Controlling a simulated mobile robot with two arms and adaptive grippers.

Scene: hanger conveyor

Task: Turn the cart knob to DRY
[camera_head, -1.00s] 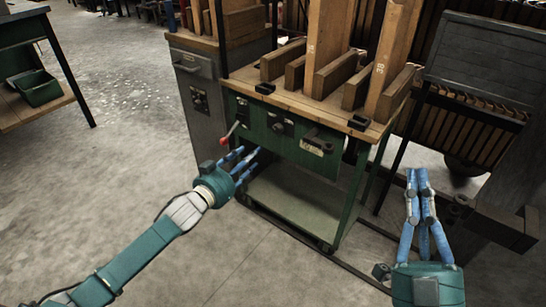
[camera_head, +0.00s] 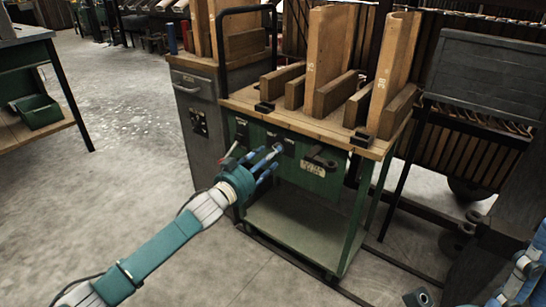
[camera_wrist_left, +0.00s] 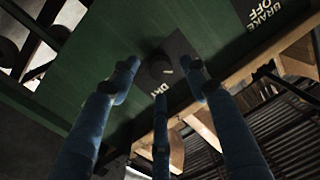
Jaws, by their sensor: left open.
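The green cart (camera_head: 332,187) stands ahead with a black knob (camera_head: 287,146) on its front panel. In the left wrist view the dark round knob (camera_wrist_left: 160,70) sits on a black plate beside the DRY label (camera_wrist_left: 160,89). My left gripper (camera_head: 274,158) is open, its blue fingers pointing at the panel. In the left wrist view the fingertips (camera_wrist_left: 159,78) are spread around the knob; I cannot tell whether they touch it. My right gripper (camera_head: 523,270) shows only partly at the lower right edge, and its opening is unclear.
A BRAKE OFF label (camera_wrist_left: 268,20) shows on the panel. A latch handle (camera_head: 320,160) is right of the knob. Upright wooden boards (camera_head: 328,65) stand on the cart top. The floor at left is clear.

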